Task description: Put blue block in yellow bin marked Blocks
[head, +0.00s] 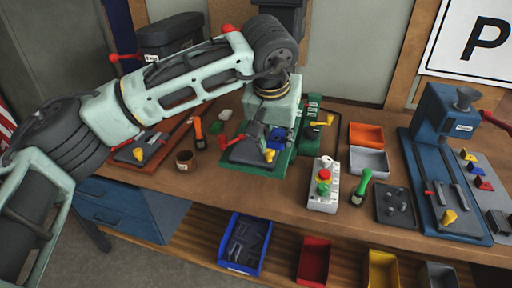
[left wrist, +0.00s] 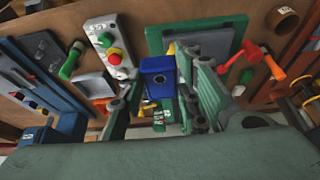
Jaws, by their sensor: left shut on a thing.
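My left gripper (head: 262,132) is over the workbench at a green and dark plate, its arm coming in from the left. In the left wrist view its two fingers (left wrist: 160,88) stand on either side of a blue block (left wrist: 157,78) and it is shut on this block. In the head view the block is mostly hidden by the gripper. A yellow bin (head: 382,270) stands on the lower shelf in front of the bench, at the bottom edge of the picture. Its marking is not readable. My right gripper is not in view.
A blue bin (head: 244,243) with dark parts, a red bin (head: 313,262) and a grey bin (head: 440,276) stand near the yellow one. A button box (head: 323,190), a green-handled tool (head: 362,186) and an orange tray (head: 366,135) are on the bench (head: 290,197). A blue machine (head: 440,130) stands right.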

